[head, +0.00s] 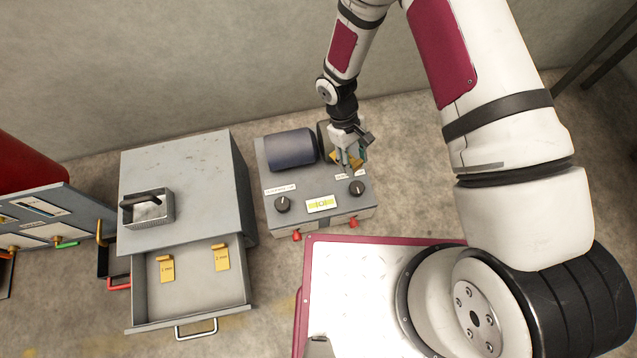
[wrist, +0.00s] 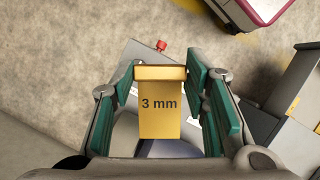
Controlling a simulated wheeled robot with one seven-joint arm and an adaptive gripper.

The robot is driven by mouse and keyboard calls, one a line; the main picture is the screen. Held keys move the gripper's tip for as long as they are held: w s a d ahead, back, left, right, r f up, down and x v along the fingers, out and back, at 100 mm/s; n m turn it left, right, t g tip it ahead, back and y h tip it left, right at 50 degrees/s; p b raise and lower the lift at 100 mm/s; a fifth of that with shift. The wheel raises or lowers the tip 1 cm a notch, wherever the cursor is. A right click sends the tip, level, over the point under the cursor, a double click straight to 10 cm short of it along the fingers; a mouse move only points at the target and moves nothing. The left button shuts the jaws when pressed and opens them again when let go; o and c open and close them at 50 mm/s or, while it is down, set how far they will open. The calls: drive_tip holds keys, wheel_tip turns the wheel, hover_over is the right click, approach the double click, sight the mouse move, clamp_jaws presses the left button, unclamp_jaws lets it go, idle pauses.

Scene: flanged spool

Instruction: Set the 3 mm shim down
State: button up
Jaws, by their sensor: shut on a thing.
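The 3 mm shim (wrist: 160,103) is a brass-yellow plate with a folded top edge and "3 mm" printed on it. My gripper (wrist: 163,82) is shut on it, with a green-padded finger at each side. In the head view, my gripper (head: 350,158) is over the right part of the grey machine box (head: 325,218), and only a small yellow bit of the shim shows. Whether the shim touches the box cannot be told. A dark blue cylinder (head: 291,149) lies on the box, left of my gripper. My gripper partly hides a dark part behind it.
A grey cabinet (head: 178,190) at left has its drawer (head: 190,294) open, with two yellow shims inside, one at left (head: 167,268) and one at right (head: 222,257). Bare floor lies between cabinet and box.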

drive_tip(key=s+a+f+n+t+b, duration=0.25)
drive_tip(key=f+n+b, duration=0.2)
drive_tip(key=f, duration=0.35)
drive_tip(key=s+a+f+n+t+h+b, duration=0.1)
drive_tip(key=s+a+f+n+b, duration=0.3)
drive_tip(key=f, duration=0.5)
drive_tip(key=s+a+f+n+t+b, duration=0.1)
drive_tip(key=a+f+n+b, duration=0.3)
drive_tip(key=f+b, duration=0.3)
drive_tip(key=b, duration=0.3)
approach(328, 182)
drive_tip(key=shift+d+f, duration=0.4)
drive_tip(key=shift+d, duration=0.45)
drive_tip(key=shift+w+d+f+b, duration=0.1)
drive_tip(key=shift+w+f+b, duration=0.1)
drive_tip(key=shift+f+b, duration=1.2)
drive_tip(key=shift+f+p, duration=0.35)
drive_tip(key=shift+p, duration=0.05)
drive_tip(key=shift+f, duration=0.15)
drive_tip(key=o, duration=1.3)
